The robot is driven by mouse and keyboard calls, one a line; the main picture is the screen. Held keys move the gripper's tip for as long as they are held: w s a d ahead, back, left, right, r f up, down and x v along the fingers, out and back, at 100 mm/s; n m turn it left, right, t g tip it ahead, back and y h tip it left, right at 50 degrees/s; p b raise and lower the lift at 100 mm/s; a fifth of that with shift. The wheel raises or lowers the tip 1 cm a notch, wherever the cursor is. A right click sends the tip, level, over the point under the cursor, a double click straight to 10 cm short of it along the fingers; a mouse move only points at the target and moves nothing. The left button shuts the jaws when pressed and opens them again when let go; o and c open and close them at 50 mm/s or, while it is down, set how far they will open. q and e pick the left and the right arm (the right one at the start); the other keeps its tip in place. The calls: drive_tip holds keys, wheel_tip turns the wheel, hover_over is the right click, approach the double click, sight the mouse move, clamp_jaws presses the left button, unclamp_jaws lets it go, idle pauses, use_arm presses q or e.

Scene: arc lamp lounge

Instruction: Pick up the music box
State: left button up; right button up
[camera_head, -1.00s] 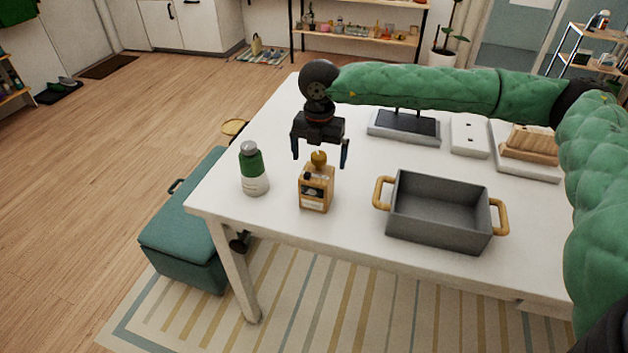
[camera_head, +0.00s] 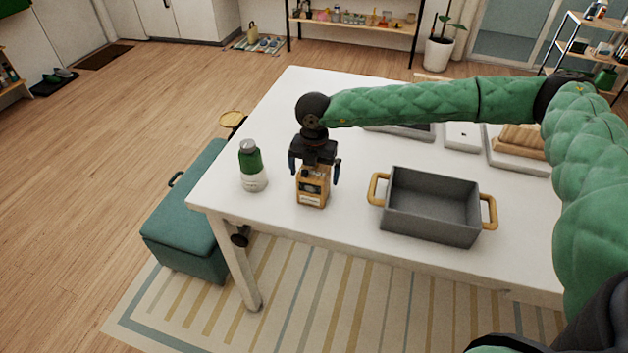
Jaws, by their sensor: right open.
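The music box (camera_head: 313,189) is a small wooden box with a dark panel and a pale label on its front. It stands upright on the white table (camera_head: 290,238) near the front left. My right gripper (camera_head: 314,174) points down over it, with one blue-tipped finger on each side of its upper part. The jaws are open, and I see a gap at the fingers. The round knob on top of the box is hidden by the gripper. My left gripper is not in view.
A green and white bottle (camera_head: 252,167) stands just left of the music box. A grey bin with wooden handles (camera_head: 432,207) stands to the right. Trays and a block of wood (camera_head: 521,140) lie farther back. A teal bench (camera_head: 183,226) is beside the table.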

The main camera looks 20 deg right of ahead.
drive_tip(key=c, duration=1.4)
